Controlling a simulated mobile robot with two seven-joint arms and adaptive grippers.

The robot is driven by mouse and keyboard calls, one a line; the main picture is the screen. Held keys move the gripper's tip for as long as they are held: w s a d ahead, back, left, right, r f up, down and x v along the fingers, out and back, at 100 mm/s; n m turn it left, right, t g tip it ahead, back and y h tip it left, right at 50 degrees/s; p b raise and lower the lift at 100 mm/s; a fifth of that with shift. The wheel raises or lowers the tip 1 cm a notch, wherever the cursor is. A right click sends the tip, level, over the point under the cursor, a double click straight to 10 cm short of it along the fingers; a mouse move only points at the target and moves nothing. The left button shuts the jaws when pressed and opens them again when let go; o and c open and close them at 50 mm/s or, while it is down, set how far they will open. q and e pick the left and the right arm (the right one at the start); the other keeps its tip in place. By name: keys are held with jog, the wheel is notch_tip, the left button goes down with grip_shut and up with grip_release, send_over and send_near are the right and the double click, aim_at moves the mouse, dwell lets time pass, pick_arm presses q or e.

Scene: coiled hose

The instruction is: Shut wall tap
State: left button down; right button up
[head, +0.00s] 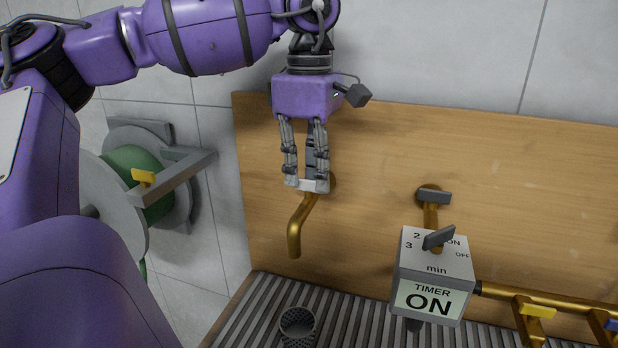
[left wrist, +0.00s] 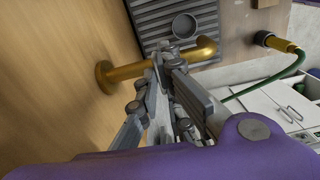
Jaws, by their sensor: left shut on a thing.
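The brass wall tap (head: 297,232) comes out of the wooden back panel, its spout bending down. It also shows in the left wrist view (left wrist: 128,72), with its round flange on the wood. My left gripper (head: 308,185) reaches down from above, with its fingertips closed at the top of the tap. A light grey piece, seemingly the tap's handle, shows between the fingertips; most of it is hidden. In the left wrist view the fingers (left wrist: 165,68) cover part of the tap body, so the handle's angle cannot be told. My right gripper is not in view.
A second brass tap with a grey lever (head: 433,197) stands to the right, with a grey timer box (head: 433,275) reading ON below it. A brass manifold (head: 565,303) has coloured levers. A hose reel (head: 150,190) is at left.

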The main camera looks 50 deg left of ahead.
aim_at(310, 180)
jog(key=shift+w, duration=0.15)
pick_arm(q)
jog(key=c, duration=2.1)
grip_release()
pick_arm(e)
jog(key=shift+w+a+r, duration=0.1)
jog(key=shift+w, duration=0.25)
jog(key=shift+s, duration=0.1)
pick_arm(q)
jog(key=shift+r, duration=0.35)
notch_tip(310, 180, up, 5)
jog(key=shift+r+p, duration=0.1)
jog(key=shift+p, duration=0.4)
jog(key=shift+r, duration=0.5)
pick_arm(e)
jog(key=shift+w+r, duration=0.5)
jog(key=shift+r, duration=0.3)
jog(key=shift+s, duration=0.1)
